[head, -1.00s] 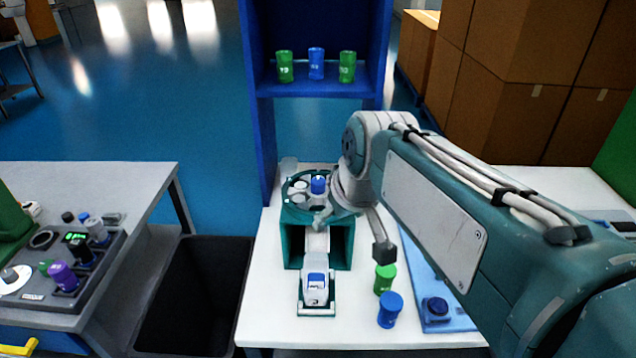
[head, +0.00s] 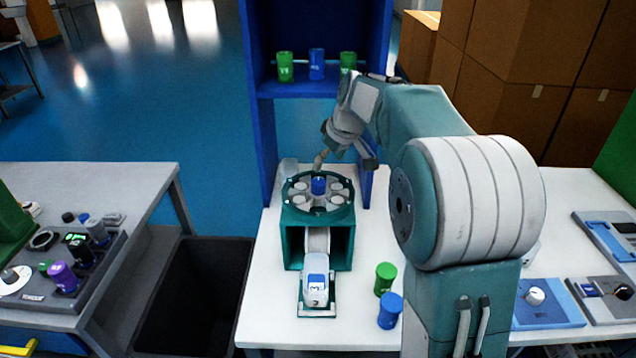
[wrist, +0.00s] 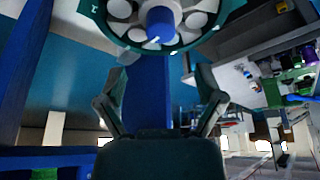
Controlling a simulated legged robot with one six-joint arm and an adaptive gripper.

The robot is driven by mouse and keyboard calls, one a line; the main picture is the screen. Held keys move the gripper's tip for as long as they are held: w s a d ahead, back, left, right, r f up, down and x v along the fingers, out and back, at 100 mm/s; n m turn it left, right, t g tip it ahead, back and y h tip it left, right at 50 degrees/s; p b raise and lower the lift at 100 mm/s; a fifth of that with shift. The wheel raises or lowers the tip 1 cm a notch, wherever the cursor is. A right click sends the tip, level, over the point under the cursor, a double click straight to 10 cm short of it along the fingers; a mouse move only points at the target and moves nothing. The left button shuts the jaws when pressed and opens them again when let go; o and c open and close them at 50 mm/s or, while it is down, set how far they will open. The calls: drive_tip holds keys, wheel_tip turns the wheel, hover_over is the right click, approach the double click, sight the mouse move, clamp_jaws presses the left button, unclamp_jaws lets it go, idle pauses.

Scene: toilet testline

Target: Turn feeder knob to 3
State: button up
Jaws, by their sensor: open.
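The feeder is a teal box (head: 342,245) with a round carousel (head: 338,209) of pale round places on top. A blue knob (head: 318,186) stands upright at the carousel's centre. In the wrist view the knob (wrist: 160,24) shows at the top with a small white mark on its end; I cannot read its setting. My gripper (head: 345,163) is open and empty, above and behind the carousel. In the wrist view my gripper (wrist: 161,75) has its fingers spread wide, with the knob beyond and between them, apart from both.
A white-and-blue piece (head: 315,280) with dark figures sits at the feeder's front chute. A green cup (head: 385,279) and a blue cup (head: 390,310) stand to its right. A blue shelf (head: 310,87) with several cups rises behind. A dark bin (head: 195,300) is left.

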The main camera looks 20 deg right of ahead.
sight(319, 182)
drive_tip(key=x, duration=0.9)
drive_tip(key=shift+s, duration=0.1)
clamp_jaws()
